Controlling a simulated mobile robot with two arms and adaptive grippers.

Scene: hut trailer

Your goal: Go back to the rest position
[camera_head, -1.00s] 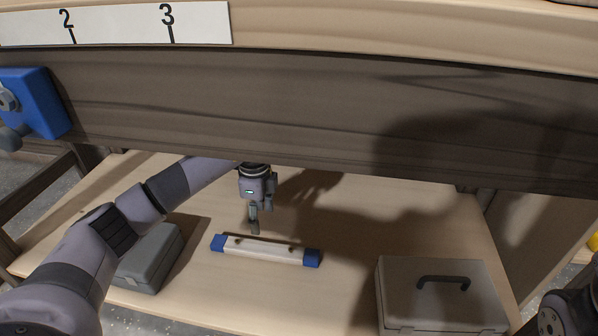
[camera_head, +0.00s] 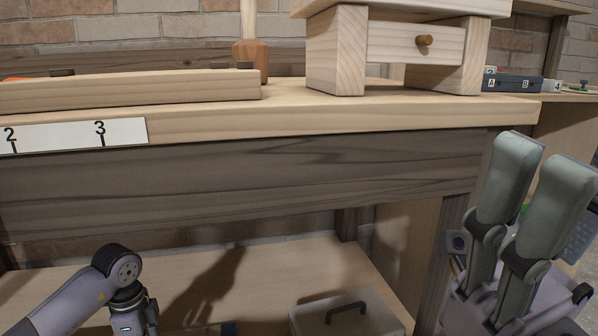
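My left arm comes in at the bottom left, over the lower shelf (camera_head: 275,262) of the workbench. Its wrist shows at the bottom edge, but the fingers of the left gripper are out of the picture below. My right gripper (camera_head: 528,160) is large at the right, close to the camera and pointing up. Its two grey-green fingers stand apart with a gap between them, and nothing is held there.
The workbench top (camera_head: 300,118) spans the view above a dark front board (camera_head: 240,190). A small wooden drawer unit (camera_head: 395,45) and a wooden mallet (camera_head: 250,60) are on it. A grey case (camera_head: 345,312) with a black handle lies on the shelf. A dark box (camera_head: 511,83) sits further right.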

